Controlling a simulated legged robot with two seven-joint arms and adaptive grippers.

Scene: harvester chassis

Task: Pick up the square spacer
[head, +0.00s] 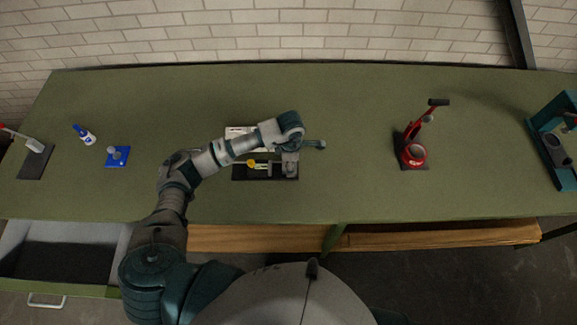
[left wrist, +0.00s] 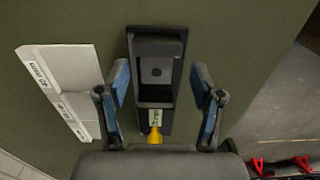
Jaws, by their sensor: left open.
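A dark, square-faced piece with a small round mark at its centre (left wrist: 157,70) sits at the far end of a black tray in the left wrist view. It may be the square spacer, but I cannot tell for sure. The black tray (head: 240,177) lies on the green bench and also shows in the left wrist view (left wrist: 132,48). My left gripper (left wrist: 163,82) is open above the tray, its fingers on either side with nothing between them. My right gripper is not in view.
A red press tool (head: 414,154) stands right, a blue plate (head: 117,157) left. An open drawer (head: 60,262) juts out front left. Bench between is clear.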

